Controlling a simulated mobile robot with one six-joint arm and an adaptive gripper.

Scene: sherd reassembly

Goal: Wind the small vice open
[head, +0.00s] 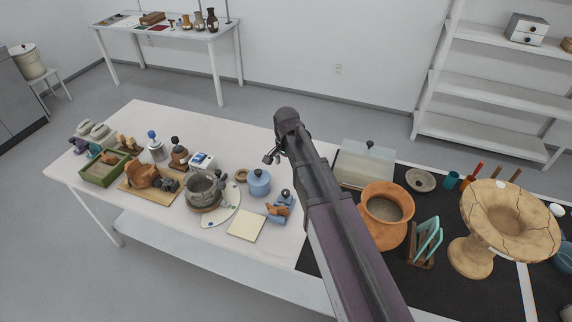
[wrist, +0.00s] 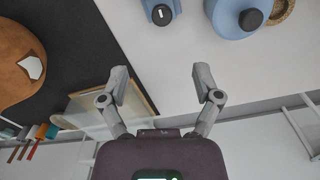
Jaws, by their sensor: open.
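The small vice (head: 286,197) is blue with a dark knob and stands on the white part of the table, right of the blue lidded pot (head: 259,184). A brown piece (head: 276,210) sits at its front; I cannot tell whether the jaws grip it. In the wrist view the vice's blue end with its dark knob (wrist: 161,14) shows at the top edge, the rest cut off. My gripper (head: 270,156) is open and empty, above the table and apart from the vice. In the wrist view its two fingers (wrist: 160,82) are spread with nothing between them.
A cream square pad (head: 246,225) lies left of the vice. A clear-sided box (head: 364,165) and an orange pot (head: 386,211) stand to the right on the black mat. The dark grey pot (head: 205,188) and several tools crowd the left.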

